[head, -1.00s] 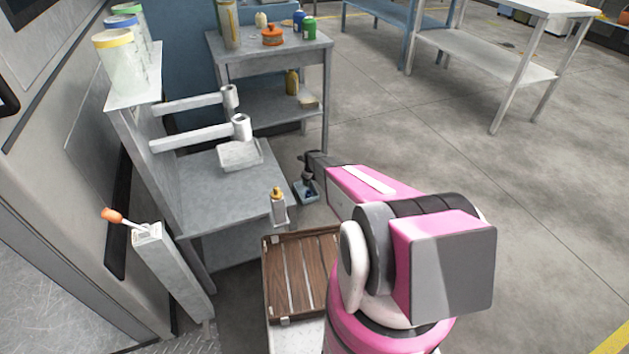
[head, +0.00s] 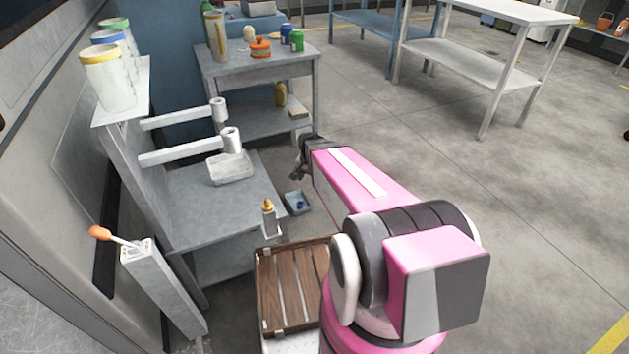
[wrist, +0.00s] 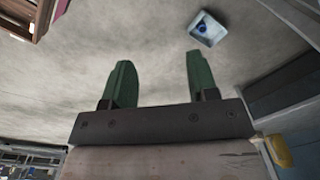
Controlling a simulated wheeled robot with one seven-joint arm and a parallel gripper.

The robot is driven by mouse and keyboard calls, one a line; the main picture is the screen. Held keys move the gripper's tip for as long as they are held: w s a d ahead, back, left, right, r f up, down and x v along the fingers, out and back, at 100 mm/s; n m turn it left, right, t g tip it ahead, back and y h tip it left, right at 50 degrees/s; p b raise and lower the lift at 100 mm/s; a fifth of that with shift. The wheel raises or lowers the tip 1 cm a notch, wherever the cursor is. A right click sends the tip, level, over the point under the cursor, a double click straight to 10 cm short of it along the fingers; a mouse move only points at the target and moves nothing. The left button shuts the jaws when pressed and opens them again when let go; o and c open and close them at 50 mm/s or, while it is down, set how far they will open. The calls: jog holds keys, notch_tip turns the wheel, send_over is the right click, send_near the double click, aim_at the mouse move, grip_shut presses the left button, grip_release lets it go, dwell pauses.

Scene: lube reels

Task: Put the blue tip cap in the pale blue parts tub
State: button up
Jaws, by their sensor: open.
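The pale blue parts tub (head: 300,211) is low down, just right of the grey workbench, in the head view. It also shows at the top of the wrist view (wrist: 215,33). The blue tip cap (wrist: 202,27) lies inside the tub; in the head view it is a small dark blue spot (head: 300,204). My gripper (head: 296,172) is above the tub and apart from it. In the wrist view its two green fingers (wrist: 158,72) are spread with nothing between them.
A wooden slatted crate (head: 290,320) is in front. A grey table (head: 225,62) with containers stands behind. The floor to the right is open.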

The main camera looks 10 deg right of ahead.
jog(key=s+r+n, duration=0.7)
jog(key=s+r, duration=0.1)
jog(key=s, duration=0.2)
jog(key=shift+s, duration=0.3)
jog(key=shift+a, duration=0.1)
